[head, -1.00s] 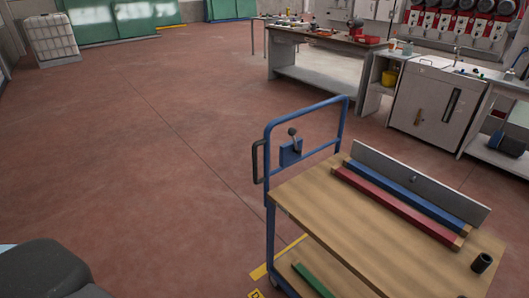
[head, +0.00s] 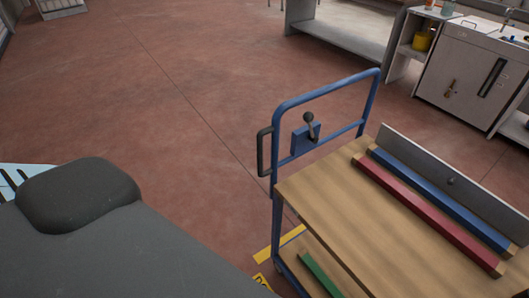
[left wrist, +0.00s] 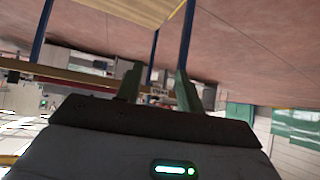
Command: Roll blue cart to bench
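The blue cart (head: 284,185) stands at the right of the head view, with a wooden top, a blue tubular push frame, a black side handle (head: 264,151) and a lever (head: 310,125) on a blue plate. Its blue posts and wood also show at the top of the tilted left wrist view (left wrist: 187,35). My left gripper (left wrist: 158,72) has its two fingers apart, with nothing seen between them. It is outside the head view, where only a grey part of my arm shows at the left. A grey bench (head: 345,38) stands at the back. My right gripper is not in view.
Yellow floor marking (head: 265,256) shows beside the cart. A grey cabinet (head: 465,75) stands back right. The left floor is open.

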